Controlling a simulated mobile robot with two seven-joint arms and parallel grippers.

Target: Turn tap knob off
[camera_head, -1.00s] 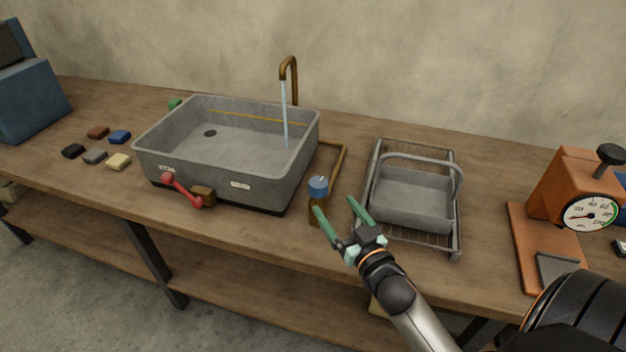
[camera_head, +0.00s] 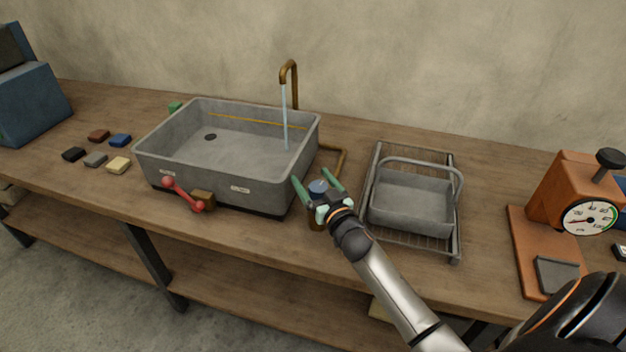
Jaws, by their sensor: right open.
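The blue tap knob (camera_head: 317,187) sits on a short brown post at the right front corner of the sink (camera_head: 227,180). Water (camera_head: 285,118) runs from the brown spout (camera_head: 289,72) into the sink. My right gripper (camera_head: 314,177) is open, with its green fingers to the left and right of the knob. The gripper's palm hides part of the knob and most of its post. I cannot tell whether a finger touches the knob. My left gripper does not show.
A wire rack (camera_head: 452,236) with a grey basket (camera_head: 410,205) stands to the right. An orange scale (camera_head: 565,200) is farther right. Several small coloured blocks (camera_head: 118,165) lie left of the sink.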

